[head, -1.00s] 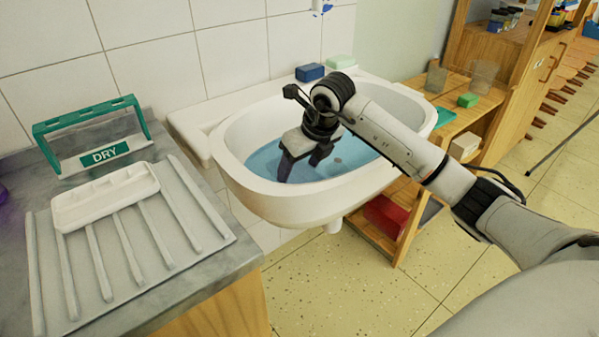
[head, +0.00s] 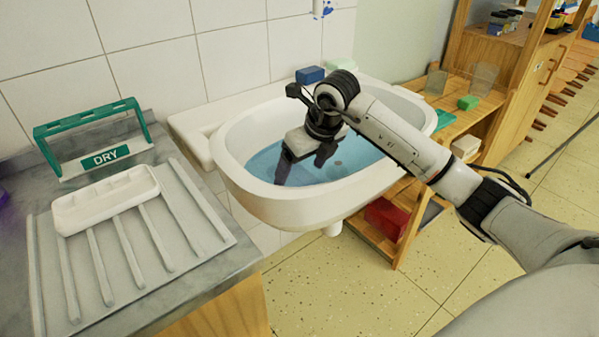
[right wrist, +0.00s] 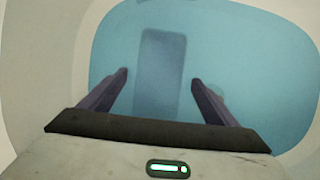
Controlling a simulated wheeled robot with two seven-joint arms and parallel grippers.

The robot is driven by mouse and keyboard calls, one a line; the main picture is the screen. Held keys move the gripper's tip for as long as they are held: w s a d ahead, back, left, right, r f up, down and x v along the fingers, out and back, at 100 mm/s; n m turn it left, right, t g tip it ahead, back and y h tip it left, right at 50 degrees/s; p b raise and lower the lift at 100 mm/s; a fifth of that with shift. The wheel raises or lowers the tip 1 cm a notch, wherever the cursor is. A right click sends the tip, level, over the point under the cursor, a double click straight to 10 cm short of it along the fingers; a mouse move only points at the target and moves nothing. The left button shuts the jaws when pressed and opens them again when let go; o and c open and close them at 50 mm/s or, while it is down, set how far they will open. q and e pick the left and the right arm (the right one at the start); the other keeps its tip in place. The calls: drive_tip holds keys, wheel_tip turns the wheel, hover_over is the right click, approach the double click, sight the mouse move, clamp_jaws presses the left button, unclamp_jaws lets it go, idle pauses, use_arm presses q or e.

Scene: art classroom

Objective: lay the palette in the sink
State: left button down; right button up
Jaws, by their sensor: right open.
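The white sink basin (head: 235,160) holds blue water (head: 262,165). My right gripper (head: 302,168) points down into the basin, its fingers apart. In the right wrist view a flat, long rectangular shape (right wrist: 162,65) shows dimly through the water, between and beyond the open fingertips; it looks like a palette, but the tint hides its detail. The gripper does not hold it. A white palette-like tray with shallow wells (head: 108,198) lies on the ribbed drying board (head: 200,215) at the left. My left gripper is not in view.
A green rack with a DRY sign (head: 105,158) stands behind the white tray. A blue sponge (head: 310,75) and a pale green block (head: 340,66) sit on the sink's back ledge. A wooden shelf (head: 480,115) with cups stands right of the sink.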

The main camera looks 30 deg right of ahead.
use_arm(q)
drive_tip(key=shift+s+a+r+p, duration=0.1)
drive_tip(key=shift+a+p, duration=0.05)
drive_tip(key=shift+p, duration=0.45)
use_arm(e)
drive_tip(key=v, duration=1)
